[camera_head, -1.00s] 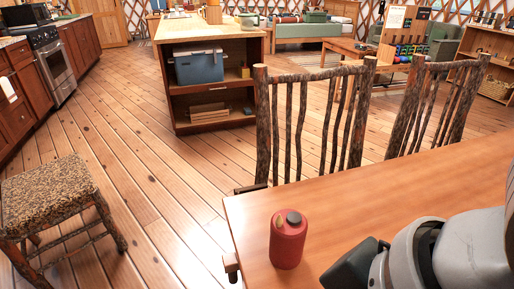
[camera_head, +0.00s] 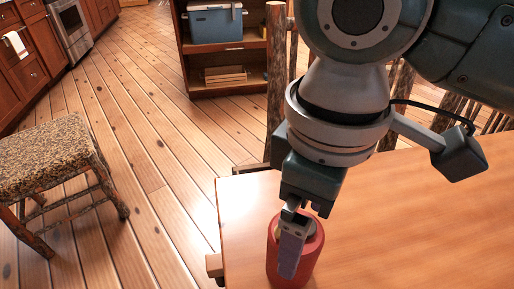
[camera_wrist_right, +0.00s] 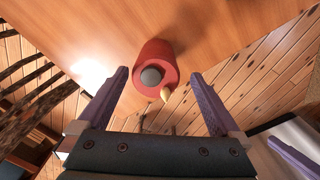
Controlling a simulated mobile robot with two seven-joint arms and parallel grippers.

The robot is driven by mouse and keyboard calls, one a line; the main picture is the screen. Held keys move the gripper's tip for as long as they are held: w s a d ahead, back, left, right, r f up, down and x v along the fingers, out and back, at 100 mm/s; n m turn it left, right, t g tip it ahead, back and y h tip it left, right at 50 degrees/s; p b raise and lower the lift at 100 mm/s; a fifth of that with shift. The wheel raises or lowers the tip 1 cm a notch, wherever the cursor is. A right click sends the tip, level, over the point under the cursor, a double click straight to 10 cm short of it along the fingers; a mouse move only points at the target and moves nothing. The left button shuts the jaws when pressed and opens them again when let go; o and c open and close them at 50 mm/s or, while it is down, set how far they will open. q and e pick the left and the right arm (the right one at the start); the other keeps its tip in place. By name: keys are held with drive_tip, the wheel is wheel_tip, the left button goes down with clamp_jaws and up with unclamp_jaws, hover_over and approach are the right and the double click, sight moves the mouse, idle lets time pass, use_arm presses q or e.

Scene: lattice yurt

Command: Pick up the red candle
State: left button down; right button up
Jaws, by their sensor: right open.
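The red candle (camera_head: 312,262) stands upright near the left corner of the wooden table (camera_head: 420,225). In the right wrist view the candle (camera_wrist_right: 155,55) shows its round top with a grey disc and a small tan piece. My right gripper (camera_head: 293,240) points down over the candle, and a finger hides part of it. In the wrist view the right gripper (camera_wrist_right: 159,75) is open, its fingers spread to either side of the candle's top, with gaps visible. A purple bar at the lower right of that view looks like part of my left gripper; its opening is hidden.
A twig-backed chair (camera_head: 277,85) stands at the table's far side. A stool (camera_head: 50,160) with a speckled seat is on the floor at left. A wooden shelf unit (camera_head: 222,72) holding a blue cooler (camera_head: 214,22) stands behind. The table right of the candle is clear.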

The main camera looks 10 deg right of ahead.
drive_tip(key=shift+w+a, duration=0.25)
drive_tip(key=shift+w+a+f, duration=0.15)
drive_tip(key=shift+f, duration=0.15)
wheel_tip(320, 180, down, 4)
drive_tip(key=shift+r+b, duration=0.15)
drive_tip(key=shift+b, duration=0.6)
drive_tip(key=f+b, duration=0.1)
drive_tip(key=f, duration=0.1)
drive_tip(key=f+b, duration=0.1)
drive_tip(key=f, duration=0.2)
drive_tip(key=shift+w+d+f, duration=0.1)
drive_tip(key=shift+d+f, duration=0.1)
drive_tip(key=shift+f, duration=0.15)
use_arm(q)
drive_tip(key=x, duration=0.3)
drive_tip(key=shift+s+a+f, duration=0.1)
drive_tip(key=shift+a+f, duration=0.1)
drive_tip(key=shift+a, duration=0.05)
use_arm(e)
drive_tip(key=shift+c, duration=0.2)
use_arm(q)
drive_tip(key=shift+a, duration=0.15)
use_arm(e)
drive_tip(key=shift+r, duration=0.1)
drive_tip(key=c, duration=1.4)
